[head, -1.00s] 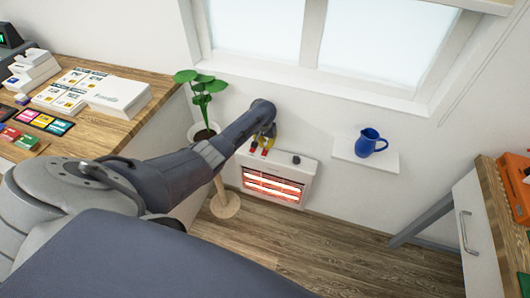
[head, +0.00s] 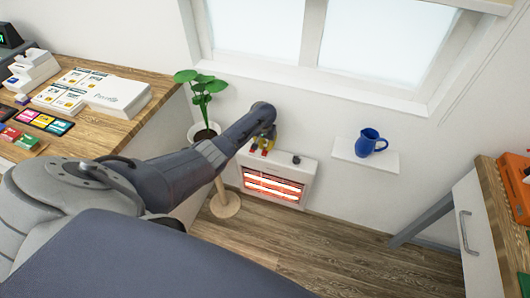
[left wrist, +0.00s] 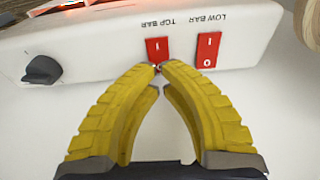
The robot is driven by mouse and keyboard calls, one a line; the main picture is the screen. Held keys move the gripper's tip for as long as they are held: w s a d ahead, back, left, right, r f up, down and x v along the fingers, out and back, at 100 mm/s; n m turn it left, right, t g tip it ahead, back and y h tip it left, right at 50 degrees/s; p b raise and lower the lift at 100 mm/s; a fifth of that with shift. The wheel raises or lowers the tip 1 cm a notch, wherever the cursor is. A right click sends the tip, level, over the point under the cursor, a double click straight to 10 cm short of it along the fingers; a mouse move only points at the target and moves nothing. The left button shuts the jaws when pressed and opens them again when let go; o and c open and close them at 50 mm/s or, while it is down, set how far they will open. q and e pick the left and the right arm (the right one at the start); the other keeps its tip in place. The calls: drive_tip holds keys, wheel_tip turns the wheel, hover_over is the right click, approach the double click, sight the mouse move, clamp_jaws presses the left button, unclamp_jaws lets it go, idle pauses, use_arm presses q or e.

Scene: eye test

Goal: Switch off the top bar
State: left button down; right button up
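The white heater (head: 306,178) is on the wall below the window, with its bars glowing orange-red in the head view. In the left wrist view its top panel (left wrist: 100,38) appears upside down. The red rocker switch marked TOP BAR (left wrist: 157,48) shows an "I"; its near end is hidden by my fingertips. The red LOW BAR switch (left wrist: 208,50) beside it shows "I" and "O". My left gripper (left wrist: 160,68) has its yellow fingertips together at the near end of the TOP BAR switch, seemingly touching it. It also shows over the heater in the head view (head: 262,148). My right gripper is out of view.
A dark knob (left wrist: 42,70) is on the same panel. A potted plant (head: 203,131) on a wooden stand is close left of the heater. A blue jug (head: 370,143) stands on a white wall shelf (head: 388,165) to the right. A wooden counter (head: 128,125) is at left.

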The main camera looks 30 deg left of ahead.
use_arm(q)
drive_tip(key=shift+f, duration=1.2)
idle(0.6)
drive_tip(key=shift+r, duration=3.5)
